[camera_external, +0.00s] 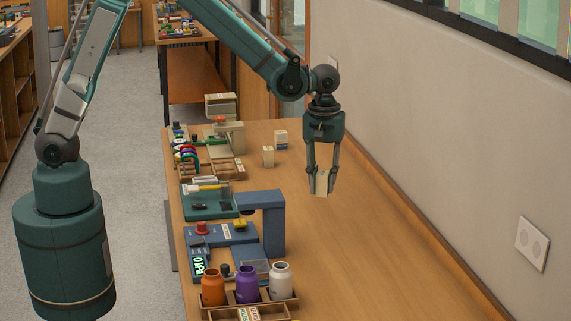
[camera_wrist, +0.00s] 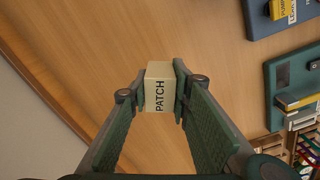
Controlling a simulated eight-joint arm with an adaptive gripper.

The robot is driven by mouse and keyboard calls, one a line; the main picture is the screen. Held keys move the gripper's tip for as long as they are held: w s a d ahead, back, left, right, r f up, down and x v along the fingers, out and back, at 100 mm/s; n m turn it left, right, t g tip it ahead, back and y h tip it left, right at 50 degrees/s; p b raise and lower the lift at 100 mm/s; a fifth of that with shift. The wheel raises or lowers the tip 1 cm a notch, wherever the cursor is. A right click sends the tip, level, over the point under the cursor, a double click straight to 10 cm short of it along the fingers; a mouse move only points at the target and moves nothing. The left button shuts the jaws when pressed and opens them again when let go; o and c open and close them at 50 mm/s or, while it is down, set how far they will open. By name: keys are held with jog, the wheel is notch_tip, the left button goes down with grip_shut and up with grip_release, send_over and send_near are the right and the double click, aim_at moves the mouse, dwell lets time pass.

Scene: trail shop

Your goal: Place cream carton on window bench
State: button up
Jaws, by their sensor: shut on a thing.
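My gripper (camera_external: 321,180) is shut on a cream carton (camera_external: 321,185), held between its two fingers over the wooden bench (camera_external: 350,260). In the wrist view the carton (camera_wrist: 159,88) sits between the fingertips of my gripper (camera_wrist: 153,92), with the word PATCH on its face. The bench top (camera_wrist: 90,50) shows beneath and around it. I cannot tell for sure whether the carton touches the bench or hangs just above it. The bench runs along the wall below the window.
Orange (camera_external: 213,288), purple (camera_external: 247,285) and white (camera_external: 280,281) bottles stand in a front rack. A blue device (camera_external: 262,220) and a green tray (camera_external: 208,203) line the left edge. The bench's right side is clear.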

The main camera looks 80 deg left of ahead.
jog(key=w+d+m, duration=0.2)
jog(key=d, duration=1.1)
jog(key=w+d+m, duration=0.1)
jog(key=w+d, duration=0.1)
jog(key=d, duration=1.2)
jog(key=shift+m, duration=0.4)
jog(key=shift+f, duration=0.15)
jog(key=shift+f, duration=3.1)
jog(key=shift+f, duration=0.1)
jog(key=shift+f, duration=1.75)
jog(key=shift+f+b, duration=0.15)
jog(key=shift+b, duration=0.15)
